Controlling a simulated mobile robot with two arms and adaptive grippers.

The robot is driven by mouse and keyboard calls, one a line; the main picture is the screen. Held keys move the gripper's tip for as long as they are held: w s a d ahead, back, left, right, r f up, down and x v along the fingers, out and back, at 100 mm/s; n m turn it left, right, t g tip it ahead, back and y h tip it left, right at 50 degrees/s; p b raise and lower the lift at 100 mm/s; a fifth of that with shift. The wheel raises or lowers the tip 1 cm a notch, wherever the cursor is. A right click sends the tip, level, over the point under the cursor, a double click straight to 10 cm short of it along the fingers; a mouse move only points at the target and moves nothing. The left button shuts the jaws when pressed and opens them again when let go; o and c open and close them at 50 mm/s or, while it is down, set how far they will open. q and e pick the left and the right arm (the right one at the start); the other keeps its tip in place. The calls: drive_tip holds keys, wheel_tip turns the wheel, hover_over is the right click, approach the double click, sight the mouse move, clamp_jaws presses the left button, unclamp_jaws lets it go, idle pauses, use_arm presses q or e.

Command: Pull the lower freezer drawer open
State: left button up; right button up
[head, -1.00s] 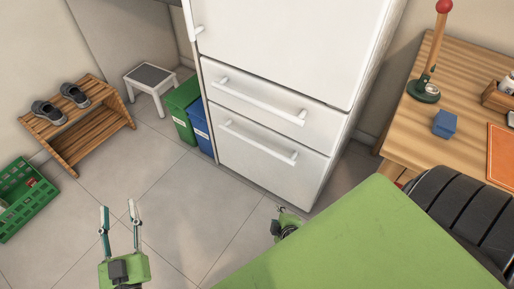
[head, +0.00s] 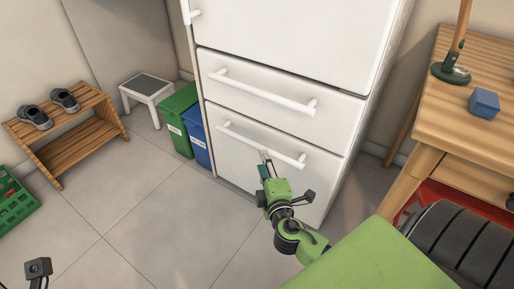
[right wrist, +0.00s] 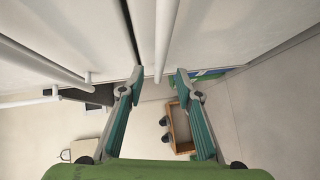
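The white fridge-freezer has two drawers below its main door. The lower freezer drawer (head: 235,160) is flush with the front and looks shut. Its long white bar handle (head: 240,137) runs across its upper part. My right gripper (head: 265,158) is at this handle, right of its middle. In the right wrist view my right gripper (right wrist: 158,80) is open, and a white handle bar (right wrist: 166,35) appears between its fingers. I cannot tell whether they touch it. The upper drawer (head: 270,92) is also shut. Only a dark part of my left arm shows at the lower left; its fingers are out of view.
Green (head: 177,125) and blue bins (head: 197,140) stand left of the fridge, beside a step stool (head: 147,87). A shoe bench (head: 75,130) and green crate (head: 14,205) are farther left. A wooden desk (head: 470,120) stands right. The floor before the drawers is clear.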

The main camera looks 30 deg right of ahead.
sight(257, 146)
drive_tip(key=b+x, duration=0.2)
drive_tip(key=x, duration=0.8)
clamp_jaws()
